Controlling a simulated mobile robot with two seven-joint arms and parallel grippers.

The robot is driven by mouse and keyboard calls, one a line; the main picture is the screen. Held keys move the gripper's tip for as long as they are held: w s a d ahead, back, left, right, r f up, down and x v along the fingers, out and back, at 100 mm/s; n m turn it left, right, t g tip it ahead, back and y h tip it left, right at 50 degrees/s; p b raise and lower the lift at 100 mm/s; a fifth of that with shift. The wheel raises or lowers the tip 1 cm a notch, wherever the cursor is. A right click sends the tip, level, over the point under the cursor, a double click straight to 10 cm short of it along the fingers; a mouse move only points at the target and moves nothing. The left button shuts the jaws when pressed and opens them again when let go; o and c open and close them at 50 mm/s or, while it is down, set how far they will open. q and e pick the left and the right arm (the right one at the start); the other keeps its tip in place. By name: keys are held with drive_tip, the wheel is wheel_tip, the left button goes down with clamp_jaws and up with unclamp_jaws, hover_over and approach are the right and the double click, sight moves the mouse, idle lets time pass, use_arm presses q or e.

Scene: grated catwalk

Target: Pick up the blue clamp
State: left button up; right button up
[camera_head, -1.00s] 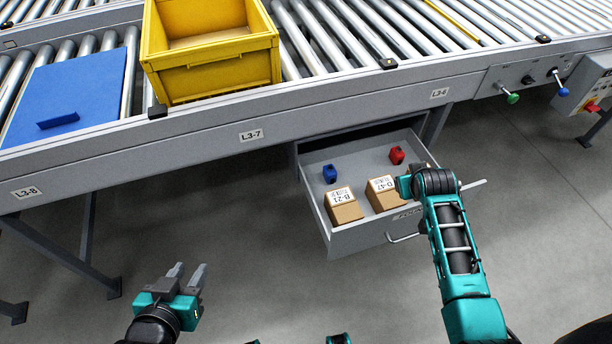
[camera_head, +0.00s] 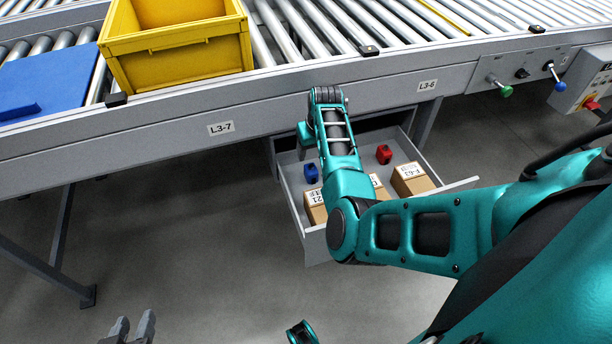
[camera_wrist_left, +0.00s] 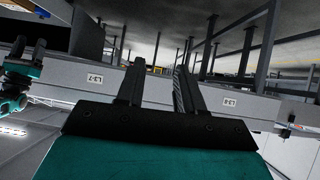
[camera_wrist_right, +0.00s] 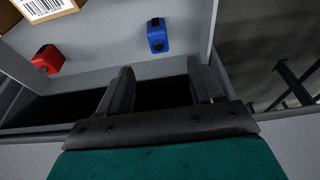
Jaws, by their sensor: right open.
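The blue clamp (camera_head: 311,173) lies in the open drawer (camera_head: 291,206), near its back left corner. It also shows in the right wrist view (camera_wrist_right: 157,36), at the top, just beyond and between the fingertips. My right gripper (camera_wrist_right: 160,78) is open and empty, apart from the clamp. In the head view my right arm passes over the drawer and hides most of that gripper. My left gripper (camera_head: 134,326) is at the lower edge of the head view, away from the drawer. Its fingers stand apart and empty in the left wrist view (camera_wrist_left: 160,62).
A red clamp (camera_head: 384,154) and labelled cardboard boxes (camera_head: 411,181) share the drawer. The drawer sits under the roller conveyor (camera_head: 390,92), whose frame is close above. A yellow crate (camera_head: 178,61) and a blue panel (camera_head: 45,84) lie on the conveyor.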

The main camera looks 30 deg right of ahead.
sight(312, 167)
drive_tip(key=b+x, duration=0.2)
drive_tip(key=x, duration=0.3)
drive_tip(key=shift+w+d+f, duration=0.1)
drive_tip(key=shift+f, duration=0.25)
drive_tip(key=b+x, duration=0.4)
drive_tip(key=shift+d+f, duration=0.1)
drive_tip(key=shift+w+f, duration=0.2)
drive_tip(key=shift+f, duration=0.1)
drive_tip(key=shift+c, duration=0.3)
drive_tip(key=c, duration=1.1)
drive_tip(key=shift+r, duration=0.15)
